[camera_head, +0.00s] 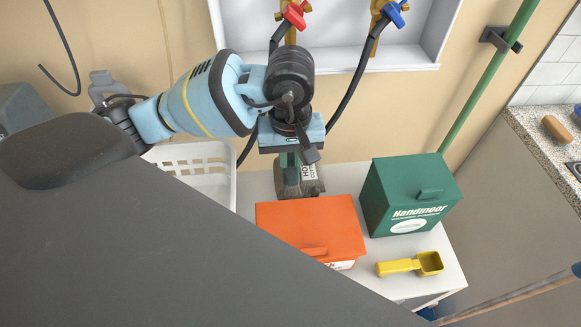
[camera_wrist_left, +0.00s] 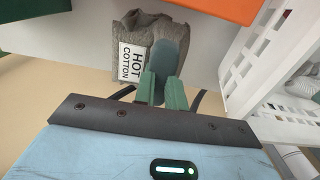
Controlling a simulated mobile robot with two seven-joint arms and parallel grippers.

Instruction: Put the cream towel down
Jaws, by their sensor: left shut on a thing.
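My left gripper (camera_head: 290,165) points down at the back of a white top and is shut on the towel (camera_head: 305,184), a folded cloth that looks grey-beige here. In the left wrist view the green fingertips (camera_wrist_left: 162,88) close on the towel (camera_wrist_left: 140,32), which carries a white label reading HOT COTTON. The towel is behind the orange box in the head view. I cannot tell whether its underside touches the white top. My right gripper is not in view.
The orange box (camera_head: 312,225) is just in front of the towel. A green box (camera_head: 395,190) and a yellow scoop (camera_head: 412,264) are to the right. A white slatted basket (camera_head: 196,154) is to the left. Red and blue taps (camera_head: 292,15) are above. Bare white top (camera_head: 340,182) shows between the boxes.

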